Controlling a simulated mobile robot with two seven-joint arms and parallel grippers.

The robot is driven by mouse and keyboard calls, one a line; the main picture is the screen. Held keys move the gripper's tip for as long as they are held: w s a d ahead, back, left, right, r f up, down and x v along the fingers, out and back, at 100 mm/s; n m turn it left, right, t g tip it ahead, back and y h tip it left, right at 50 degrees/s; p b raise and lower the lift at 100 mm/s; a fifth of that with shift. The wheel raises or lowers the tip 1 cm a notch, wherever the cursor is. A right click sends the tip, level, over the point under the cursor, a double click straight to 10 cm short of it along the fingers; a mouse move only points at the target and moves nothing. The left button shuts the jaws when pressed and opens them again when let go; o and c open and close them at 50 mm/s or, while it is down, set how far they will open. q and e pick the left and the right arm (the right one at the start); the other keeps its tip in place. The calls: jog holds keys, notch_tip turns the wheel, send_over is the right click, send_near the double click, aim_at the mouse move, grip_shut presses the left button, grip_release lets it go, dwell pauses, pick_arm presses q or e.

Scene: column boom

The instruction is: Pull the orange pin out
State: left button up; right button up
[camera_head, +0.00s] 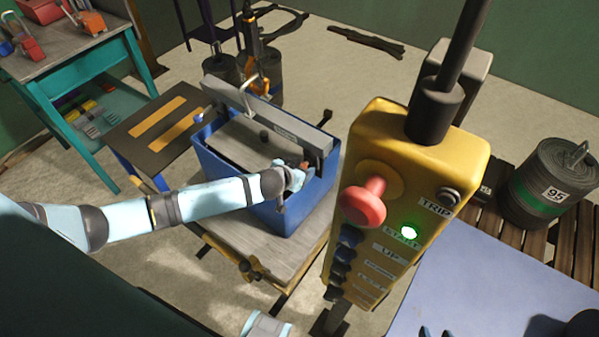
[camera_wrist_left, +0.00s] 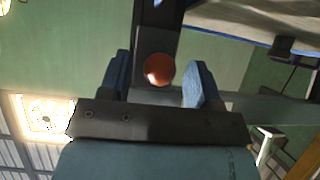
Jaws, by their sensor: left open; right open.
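The orange pin shows its round orange-brown end (camera_wrist_left: 159,70) in the left wrist view, in front of a dark upright bar. In the head view a small orange spot, likely the pin (camera_head: 305,165), shows at the right end of the blue box (camera_head: 246,195). My left gripper (camera_head: 293,178) is at that end of the box. In the wrist view its two blue fingers (camera_wrist_left: 158,76) are apart, one on each side of the pin's end. I cannot tell if they touch it. Two blue tips, likely my right gripper (camera_head: 435,332), show apart at the bottom edge.
A yellow control box (camera_head: 380,160) with a red knob (camera_head: 363,201) and a lit green light hangs close in front, right of the blue box. A hook (camera_head: 252,85) hangs over the box. A teal table (camera_head: 95,65) stands left.

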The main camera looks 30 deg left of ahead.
pick_arm(q)
jog(key=shift+c, duration=0.4)
jog(key=c, duration=0.7)
jog(key=shift+s+a+p, duration=0.15)
jog(key=shift+s+p, duration=0.2)
jog(key=shift+s, duration=0.8)
jog(key=shift+s+a+p, duration=0.1)
jog(key=shift+s+p, duration=0.2)
jog(key=shift+s, duration=0.8)
jog(key=o, duration=0.8)
jog(key=s+r+p, duration=0.1)
jog(key=r+p, duration=0.2)
jog(key=s+r+p, duration=0.2)
jog(key=r+p, duration=0.1)
jog(key=s+r+p, duration=0.2)
jog(key=r+p, duration=0.2)
jog(key=shift+a+r, duration=0.1)
jog(key=shift+a, duration=0.3)
